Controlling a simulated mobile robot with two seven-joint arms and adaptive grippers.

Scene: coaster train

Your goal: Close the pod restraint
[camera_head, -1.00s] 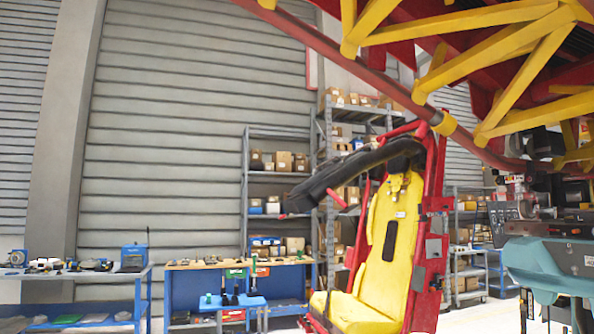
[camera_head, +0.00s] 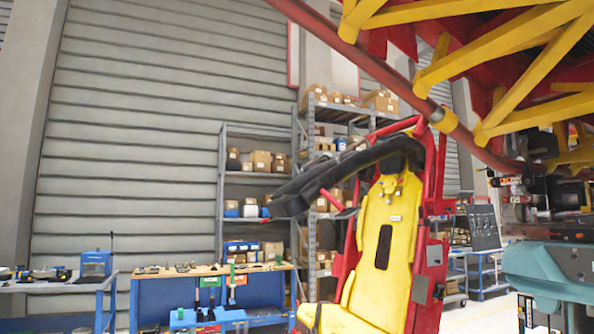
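The pod is a yellow seat (camera_head: 388,240) in a red frame, right of the middle of the head view. Its restraint (camera_head: 330,178) is a black padded bar joined near the top of the seat. The restraint is raised and sticks out forward to the left, well above the seat base (camera_head: 338,318). A short red handle (camera_head: 345,213) hangs below it. Neither of my grippers is in view.
Red and yellow track beams (camera_head: 510,60) hang overhead at the right. A teal machine (camera_head: 550,270) stands at the right edge. A blue workbench (camera_head: 205,290) and shelves (camera_head: 262,175) stand behind, to the left of the seat.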

